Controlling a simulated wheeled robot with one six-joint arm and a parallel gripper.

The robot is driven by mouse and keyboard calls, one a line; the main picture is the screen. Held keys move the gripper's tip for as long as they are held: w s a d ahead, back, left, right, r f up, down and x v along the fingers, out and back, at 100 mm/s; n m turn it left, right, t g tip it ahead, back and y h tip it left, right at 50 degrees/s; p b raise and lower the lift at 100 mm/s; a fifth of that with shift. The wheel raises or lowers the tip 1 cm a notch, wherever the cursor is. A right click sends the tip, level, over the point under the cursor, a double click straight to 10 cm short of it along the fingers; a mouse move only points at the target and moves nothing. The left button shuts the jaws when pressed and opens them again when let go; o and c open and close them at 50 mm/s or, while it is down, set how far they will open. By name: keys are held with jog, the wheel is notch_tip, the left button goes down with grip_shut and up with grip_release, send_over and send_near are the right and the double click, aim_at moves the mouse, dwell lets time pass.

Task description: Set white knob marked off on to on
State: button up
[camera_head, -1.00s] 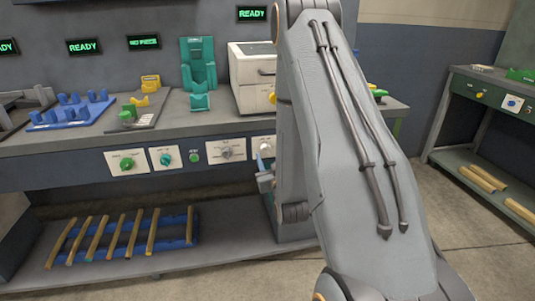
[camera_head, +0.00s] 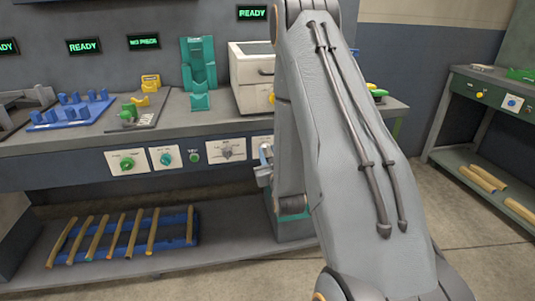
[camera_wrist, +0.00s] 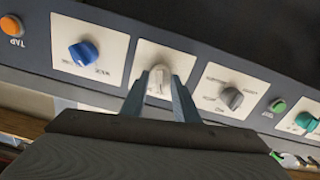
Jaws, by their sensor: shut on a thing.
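The white knob (camera_wrist: 159,81) is on a pale square plate (camera_wrist: 152,51) on the bench's dark front panel, in the wrist view. My gripper (camera_wrist: 160,84) has its two fingers on either side of the knob and is shut on it. The plate's lettering is too blurred or covered to read, so the knob's setting cannot be told. In the head view the gripper (camera_head: 265,168) shows only partly at the panel, beside my arm, and the knob is hidden there.
In the wrist view a blue knob (camera_wrist: 84,54) is to the left and a grey knob (camera_wrist: 231,98) to the right, both close by. An orange button (camera_wrist: 11,26) and a green button (camera_wrist: 278,106) lie farther out. Wooden bars (camera_head: 130,234) lie on the low shelf.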

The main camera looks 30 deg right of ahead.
jog(key=shift+m, duration=0.3)
jog(key=m, duration=0.3)
jog(key=shift+m, duration=0.3)
jog(key=shift+d+m, duration=0.1)
jog(key=shift+m, duration=2.2)
jog(key=o, duration=1.1)
jog(key=shift+c, duration=0.2)
jog(key=shift+s, duration=0.15)
jog(key=v, duration=0.7)
jog(key=shift+s, duration=0.25)
